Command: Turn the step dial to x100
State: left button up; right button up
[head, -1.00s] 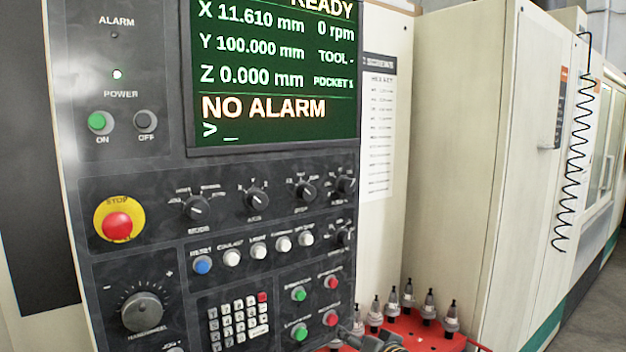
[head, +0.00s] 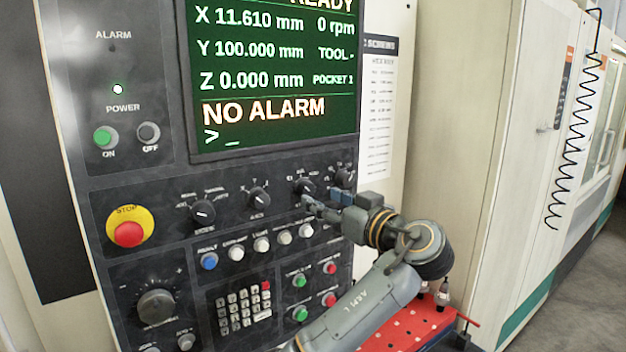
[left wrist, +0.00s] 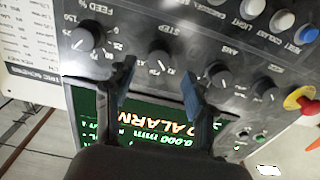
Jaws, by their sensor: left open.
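The step dial (head: 305,187) is a black knob in the upper dial row of the dark control panel. It also shows upside down in the left wrist view (left wrist: 160,62). I cannot read its setting for sure. My left gripper (head: 322,203) is at the panel, just below and right of the step dial. In the left wrist view its two fingers (left wrist: 158,76) are apart, one on each side of the step dial, with nothing held. I cannot tell whether they touch it. My right gripper is not in view.
The axis dial (head: 259,199) and the feed dial (left wrist: 87,38) flank the step dial closely. A row of push buttons (head: 261,244) lies below, and the green screen (head: 275,70) above. The red stop button (head: 128,234) is farther left. A red tool tray (head: 405,327) stands lower right.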

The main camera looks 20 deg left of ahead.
aim_at(310, 192)
pick_arm(q)
jog(key=p+x, duration=0.1)
jog(key=x, duration=0.3)
jog(key=shift+r+p, duration=0.15)
jog(key=shift+p, duration=0.15)
jog(key=shift+w+a, duration=0.15)
jog(key=shift+w, duration=0.1)
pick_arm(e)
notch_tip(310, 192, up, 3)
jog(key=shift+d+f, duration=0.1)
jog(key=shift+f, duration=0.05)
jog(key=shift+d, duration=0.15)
pick_arm(q)
grip_shut()
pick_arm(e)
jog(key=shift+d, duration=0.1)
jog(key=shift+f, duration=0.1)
